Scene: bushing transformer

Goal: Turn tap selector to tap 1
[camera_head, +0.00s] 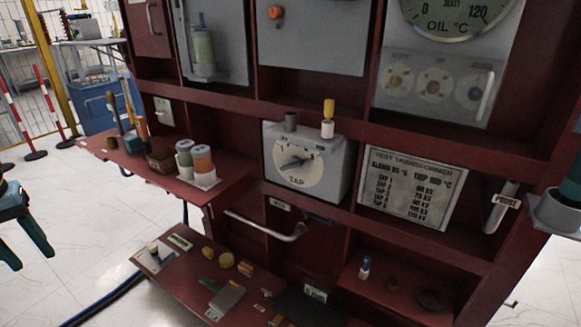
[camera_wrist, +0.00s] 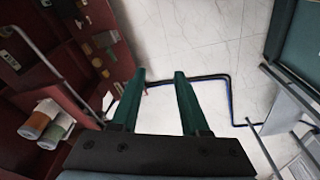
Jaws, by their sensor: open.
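The tap selector is a grey box on the middle shelf of the dark red panel, with a round cream dial (camera_head: 290,178) marked TAP on its front. A dark pointer knob (camera_head: 297,161) sits at the dial's centre and lies roughly sideways. The small dial marks are too blurred to tell which tap it points at. My gripper (camera_head: 31,264) is at the far left edge, well apart from the selector, with its teal fingers hanging down. In the wrist view my gripper (camera_wrist: 160,74) is open and empty above the floor. The selector cannot be made out there.
A grey post and a yellow-topped white peg (camera_head: 328,120) stand on the selector box. A bent handle (camera_head: 298,233) projects below. A test plate (camera_head: 411,187) is at right. The floor at left is open.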

